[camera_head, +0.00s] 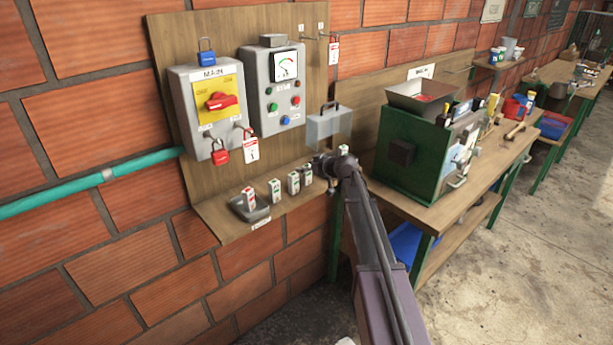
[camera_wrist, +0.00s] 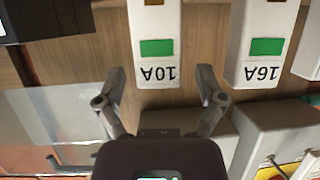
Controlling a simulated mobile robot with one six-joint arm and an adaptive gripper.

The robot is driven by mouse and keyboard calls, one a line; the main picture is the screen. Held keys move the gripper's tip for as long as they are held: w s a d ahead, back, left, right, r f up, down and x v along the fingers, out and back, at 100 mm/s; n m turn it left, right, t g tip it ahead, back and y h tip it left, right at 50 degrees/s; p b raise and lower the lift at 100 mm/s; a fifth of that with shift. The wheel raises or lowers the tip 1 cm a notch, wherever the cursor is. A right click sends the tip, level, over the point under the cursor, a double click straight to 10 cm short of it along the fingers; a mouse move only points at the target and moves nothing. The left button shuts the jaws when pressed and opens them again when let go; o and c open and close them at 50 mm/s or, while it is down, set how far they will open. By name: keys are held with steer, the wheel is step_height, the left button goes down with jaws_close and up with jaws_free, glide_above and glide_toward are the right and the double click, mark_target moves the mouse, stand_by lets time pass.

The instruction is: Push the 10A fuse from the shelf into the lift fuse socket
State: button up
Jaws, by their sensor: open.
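The 10A fuse (camera_wrist: 157,45) is a white block with a green patch, seen upside down in the wrist view. Its labelled end lies between the two open fingers of my gripper (camera_wrist: 158,88), with a gap on each side. The 16A fuse (camera_wrist: 262,45) stands beside it, just outside one finger. In the head view my gripper (camera_head: 328,166) is at the right end of the wooden shelf (camera_head: 232,228), by the row of small white fuses (camera_head: 293,182); their ratings are too small to read there. I cannot make out the lift fuse socket for certain.
A grey tray (camera_head: 248,209) holds a red-marked fuse. A green machine (camera_head: 408,155) on a bench stands close right.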

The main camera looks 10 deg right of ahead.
mark_target(306, 165)
jaws_close()
steer(key=shift+r, duration=0.2)
stand_by(0.3)
step_height(306, 165, up, 4)
steer(key=p, duration=0.4)
steer(key=shift+f, duration=0.15)
steer(key=s+p, duration=0.1)
steer(key=s, duration=1.5)
steer(key=shift+d+r, duration=0.15)
steer(key=shift+r, duration=0.3)
steer(key=shift+s, duration=0.15)
